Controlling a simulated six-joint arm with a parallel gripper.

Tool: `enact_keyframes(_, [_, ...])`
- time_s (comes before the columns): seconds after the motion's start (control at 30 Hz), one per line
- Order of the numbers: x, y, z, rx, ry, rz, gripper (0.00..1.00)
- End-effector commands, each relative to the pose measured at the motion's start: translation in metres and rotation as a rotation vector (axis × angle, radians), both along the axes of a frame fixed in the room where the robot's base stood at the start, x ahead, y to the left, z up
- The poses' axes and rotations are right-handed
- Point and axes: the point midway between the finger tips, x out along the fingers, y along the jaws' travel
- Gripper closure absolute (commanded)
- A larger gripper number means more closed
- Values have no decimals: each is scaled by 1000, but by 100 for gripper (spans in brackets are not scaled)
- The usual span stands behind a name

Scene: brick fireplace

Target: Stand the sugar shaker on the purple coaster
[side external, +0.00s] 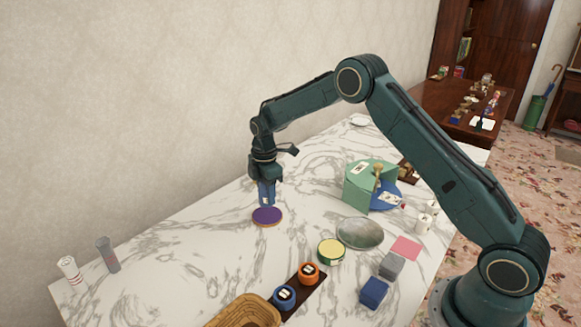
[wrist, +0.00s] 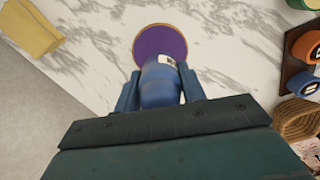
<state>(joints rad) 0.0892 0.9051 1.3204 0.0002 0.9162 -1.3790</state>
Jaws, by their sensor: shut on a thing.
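The sugar shaker looks to be the blue cylinder with a white label (wrist: 160,85) between my fingers. My gripper (side external: 266,196) points down and is shut on it. The shaker also shows in the side view (side external: 266,199), mostly hidden by the fingers and roughly upright. The purple coaster (side external: 267,216) is a round disc with a tan rim, lying flat on the marble table. In the side view the shaker is just above and behind it. In the wrist view the shaker overlaps the near edge of the coaster (wrist: 160,42). I cannot tell whether they touch.
A dark tray (side external: 312,285) holds an orange and a blue cup, beside a wicker basket (side external: 243,312). A green box (side external: 360,183) and grey plate (side external: 360,234) stand to the right. Two shakers stand far left (side external: 70,270). Marble left of the coaster is clear.

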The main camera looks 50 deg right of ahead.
Motion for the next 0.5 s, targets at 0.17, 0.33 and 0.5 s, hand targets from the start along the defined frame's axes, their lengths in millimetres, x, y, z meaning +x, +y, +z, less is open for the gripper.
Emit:
enact_keyframes(0.17, [0, 0, -8, 0, 1, 0, 86])
enact_keyframes(0.33, [0, 0, -28, 1, 2, 0, 86])
enact_keyframes(0.5, [0, 0, -41, 0, 0, 0, 86])
